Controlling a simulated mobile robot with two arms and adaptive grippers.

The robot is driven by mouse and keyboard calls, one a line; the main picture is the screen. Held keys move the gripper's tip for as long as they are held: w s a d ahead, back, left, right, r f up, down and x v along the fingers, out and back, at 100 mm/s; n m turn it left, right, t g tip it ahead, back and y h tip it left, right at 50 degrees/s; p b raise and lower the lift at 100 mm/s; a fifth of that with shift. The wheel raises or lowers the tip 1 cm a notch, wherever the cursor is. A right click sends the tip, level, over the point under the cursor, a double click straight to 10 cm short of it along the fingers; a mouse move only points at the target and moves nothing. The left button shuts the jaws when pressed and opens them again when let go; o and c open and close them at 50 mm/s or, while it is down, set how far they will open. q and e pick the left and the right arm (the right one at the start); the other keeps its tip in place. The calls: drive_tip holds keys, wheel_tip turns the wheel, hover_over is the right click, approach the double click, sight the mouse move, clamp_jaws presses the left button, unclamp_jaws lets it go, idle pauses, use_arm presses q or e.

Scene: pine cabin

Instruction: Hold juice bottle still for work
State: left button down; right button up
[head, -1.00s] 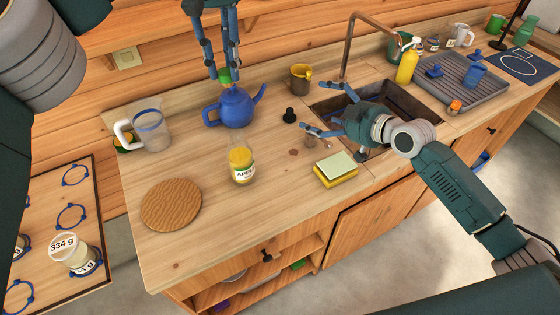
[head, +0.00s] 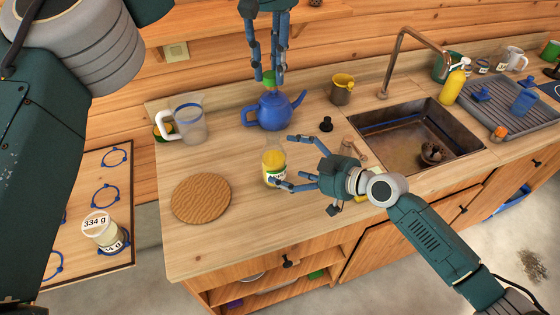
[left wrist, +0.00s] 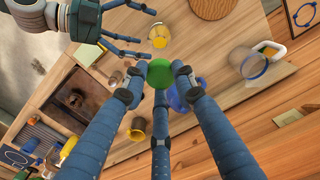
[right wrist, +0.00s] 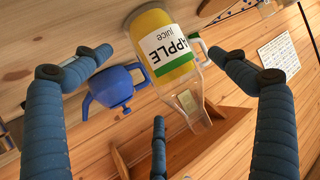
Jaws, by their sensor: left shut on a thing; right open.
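The juice bottle (head: 274,168) is clear with yellow juice and an "APPLE juice" label. It stands upright on the wooden counter, in front of the blue teapot. My right gripper (head: 284,162) is open, coming from the right at bottle height, with its fingers spread to either side of the bottle. In the right wrist view the bottle (right wrist: 172,50) lies between the fingers, with a gap to the left finger; contact on the right is unclear. My left gripper (head: 268,77) points down above the teapot, shut on a small round green thing (left wrist: 158,74).
The blue teapot (head: 272,112) stands behind the bottle. A round wooden mat (head: 201,198) lies to its left, with a clear pitcher (head: 188,122) behind. A black stopper (head: 326,124), a mug (head: 342,92) and the sink (head: 420,140) are right. The front counter is clear.

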drive_tip(key=x, duration=0.4)
drive_tip(key=shift+w+a+f, duration=0.15)
drive_tip(key=shift+w+a, duration=0.1)
drive_tip(key=shift+a, duration=0.05)
drive_tip(key=c, duration=1.7)
drive_tip(key=shift+o, duration=0.2)
use_arm(q)
wheel_tip(320, 180, down, 8)
drive_tip(key=shift+f, duration=0.1)
